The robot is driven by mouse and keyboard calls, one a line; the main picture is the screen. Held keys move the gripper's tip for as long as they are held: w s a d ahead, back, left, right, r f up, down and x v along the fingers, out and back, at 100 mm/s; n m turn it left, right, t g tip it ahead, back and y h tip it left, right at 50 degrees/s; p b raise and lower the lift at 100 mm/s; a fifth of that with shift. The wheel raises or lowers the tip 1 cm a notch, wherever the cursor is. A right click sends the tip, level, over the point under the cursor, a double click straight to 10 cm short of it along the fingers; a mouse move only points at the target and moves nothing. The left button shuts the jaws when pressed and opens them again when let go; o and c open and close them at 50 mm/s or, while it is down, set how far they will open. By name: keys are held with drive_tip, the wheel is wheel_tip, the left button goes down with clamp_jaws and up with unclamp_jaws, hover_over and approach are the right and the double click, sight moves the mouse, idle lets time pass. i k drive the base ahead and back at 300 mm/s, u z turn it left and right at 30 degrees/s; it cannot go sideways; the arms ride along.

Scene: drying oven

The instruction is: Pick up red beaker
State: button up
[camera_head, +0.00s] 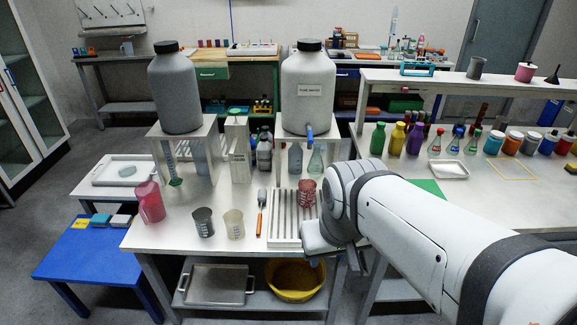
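The red beaker (306,190) is a small see-through red cup, upright at the right side of a white slatted rack (283,217) on the white table. My arm reaches in from the right, and my gripper (322,236) is low over the table, just in front of the beaker in the picture. Its fingertips are hidden or too small to make out, so I cannot tell whether they touch the beaker. A taller pink-red jug (149,202) with a handle stands at the table's left end.
A dark beaker (203,222), a clear beaker (234,224) and an orange-handled tool (261,212) are left of the rack. Two large jugs, grey (175,90) and white (307,90), stand on raised stands behind. Several colored bottles and jars line the right-hand table.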

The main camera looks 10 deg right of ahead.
sight(307, 194)
drive_tip(key=i, duration=1)
